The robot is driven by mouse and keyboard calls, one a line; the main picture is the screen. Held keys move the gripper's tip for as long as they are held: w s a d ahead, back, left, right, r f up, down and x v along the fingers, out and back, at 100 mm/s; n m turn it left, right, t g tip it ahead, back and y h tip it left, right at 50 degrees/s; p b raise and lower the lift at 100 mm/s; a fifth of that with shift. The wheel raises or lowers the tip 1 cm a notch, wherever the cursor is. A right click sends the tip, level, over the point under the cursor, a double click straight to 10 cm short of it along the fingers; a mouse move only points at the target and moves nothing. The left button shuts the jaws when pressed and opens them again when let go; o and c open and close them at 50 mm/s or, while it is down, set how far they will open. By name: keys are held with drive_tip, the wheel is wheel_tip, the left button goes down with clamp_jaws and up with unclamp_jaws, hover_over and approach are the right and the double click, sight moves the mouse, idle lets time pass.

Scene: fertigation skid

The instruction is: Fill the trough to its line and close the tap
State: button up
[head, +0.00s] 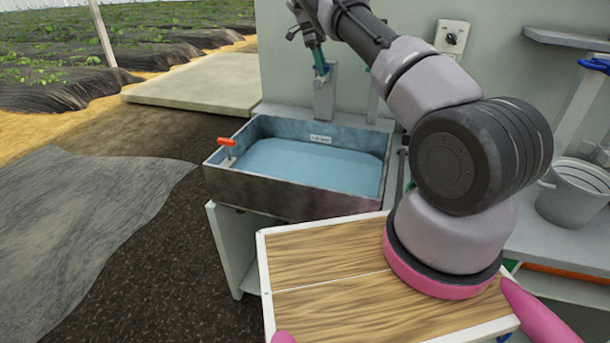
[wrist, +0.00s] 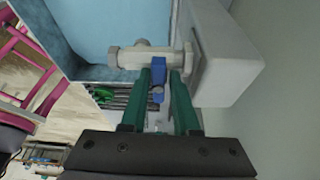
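The trough (head: 292,205) is a grey metal basin with bluish inner walls, below the tap in the head view. Light blue water (head: 305,164) lies in it, below the rim. A small white label (head: 320,138) sits on its back inner wall; its text is too small to read. The pale tap (wrist: 150,58) has a blue handle (wrist: 158,72) in the wrist view. My gripper (wrist: 161,78) has its green fingers on either side of this handle, with a narrow gap seen at the right finger. In the head view my gripper (head: 321,68) is small, and hides most of the tap.
A wood-topped cart (head: 335,255) stands in front of the trough. A red piece (head: 226,142) is on the trough's left rim. A grey bucket (head: 573,194) stands on the bench at right. A switch box (head: 452,38) is on the wall. Open ground lies left.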

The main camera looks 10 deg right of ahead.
drive_tip(key=shift+s+a+f, duration=0.1)
drive_tip(key=shift+s+f, duration=0.05)
drive_tip(key=shift+f, duration=0.25)
drive_tip(key=shift+o, duration=0.7)
drive_tip(key=shift+r, duration=3.8)
